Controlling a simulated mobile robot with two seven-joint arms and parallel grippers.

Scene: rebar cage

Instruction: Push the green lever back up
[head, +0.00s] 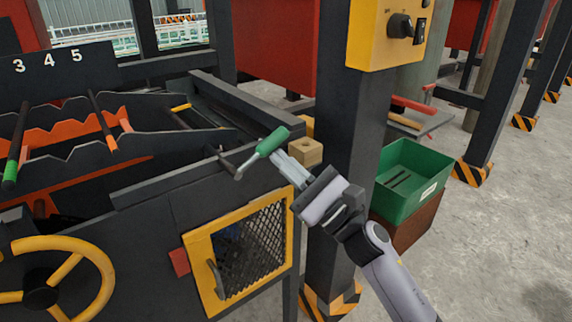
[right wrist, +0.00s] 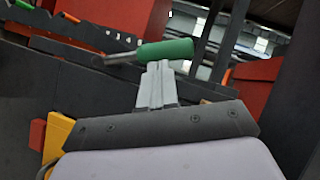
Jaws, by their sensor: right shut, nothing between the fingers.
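The green lever (head: 266,145) is a green grip on a bent metal rod, at the corner of the dark machine in the head view. The rod runs from the grip down-left to the machine's edge. My right gripper (head: 276,160) is shut and empty, with its fingertips right at the grip, on its lower right side. In the right wrist view the green lever (right wrist: 165,50) lies across the tips of the shut fingers (right wrist: 157,68). Whether they touch cannot be told for sure. My left gripper is not in view.
A dark post (head: 347,140) carrying a yellow switch box (head: 384,32) stands close beside my right arm. A wooden block (head: 306,152) sits behind the gripper. A yellow-framed mesh door (head: 240,250) is below. A green bin (head: 412,178) stands right of the post.

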